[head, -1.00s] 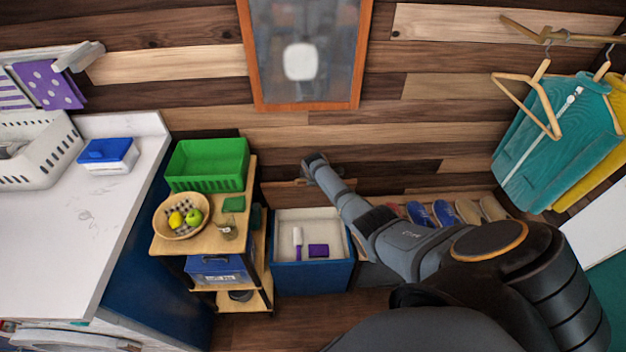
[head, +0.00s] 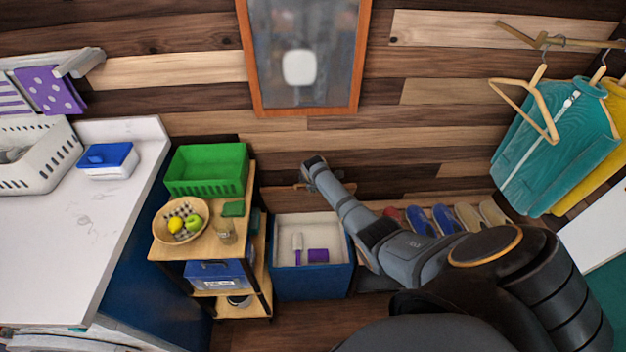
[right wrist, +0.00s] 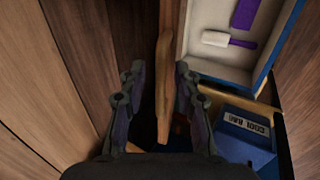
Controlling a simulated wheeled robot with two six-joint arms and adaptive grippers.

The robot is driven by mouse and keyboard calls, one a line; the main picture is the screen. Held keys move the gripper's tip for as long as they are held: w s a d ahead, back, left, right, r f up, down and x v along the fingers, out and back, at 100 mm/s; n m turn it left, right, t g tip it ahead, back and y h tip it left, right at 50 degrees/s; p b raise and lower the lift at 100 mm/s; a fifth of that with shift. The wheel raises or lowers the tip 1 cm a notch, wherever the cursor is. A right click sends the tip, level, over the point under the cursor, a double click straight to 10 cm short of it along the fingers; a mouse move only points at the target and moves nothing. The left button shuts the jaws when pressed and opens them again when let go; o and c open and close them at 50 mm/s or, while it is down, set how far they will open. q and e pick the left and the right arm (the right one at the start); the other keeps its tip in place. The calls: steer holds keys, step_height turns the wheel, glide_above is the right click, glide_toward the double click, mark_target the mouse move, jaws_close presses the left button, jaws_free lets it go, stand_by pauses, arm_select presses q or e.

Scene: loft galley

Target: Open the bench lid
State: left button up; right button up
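The bench is a blue box (head: 312,282) on the floor against the plank wall, with its top open. The wooden lid (head: 281,200) stands raised at the back of the box, near the wall. My right gripper (head: 309,168) is at the lid's upper edge. In the right wrist view the lid (right wrist: 164,90) stands edge-on between the fingers of my right gripper (right wrist: 160,74), which are apart with gaps beside it. My left gripper is not in view.
A wooden shelf cart (head: 228,245) stands left of the bench, carrying a green basket (head: 207,170), a fruit bowl (head: 181,220) and a blue box (head: 219,274). Shoes (head: 445,219) stand right of the bench, behind my arm. Jackets (head: 551,150) hang at the right.

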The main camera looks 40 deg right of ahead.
steer(key=v, duration=1)
steer(key=shift+s+a+r, duration=0.15)
steer(key=shift+s+r, duration=0.05)
steer(key=shift+r, duration=0.05)
steer(key=s+a+f+m+g, duration=0.1)
steer(key=s+f+m, duration=0.1)
steer(key=s+f, duration=0.55)
steer(key=s+a+f+m+y, duration=0.1)
steer(key=s+f, duration=0.3)
steer(key=f, duration=0.6)
steer(key=s+a+f+m+g, duration=0.1)
steer(key=s+f+m, duration=0.1)
steer(key=s+f, duration=0.5)
steer(key=s+a+f+m, duration=0.2)
steer(key=s+f, duration=0.3)
steer(key=s, duration=0.5)
steer(key=s+a+f+m+g, duration=0.1)
steer(key=s+f, duration=0.4)
steer(key=s, duration=0.5)
steer(key=s+a+f+m+g+y, duration=0.1)
steer(key=s+a+f+m, duration=0.2)
steer(key=s+f, duration=0.3)
steer(key=s+a, duration=0.1)
steer(key=s, duration=0.3)
steer(key=shift+f, duration=0.15)
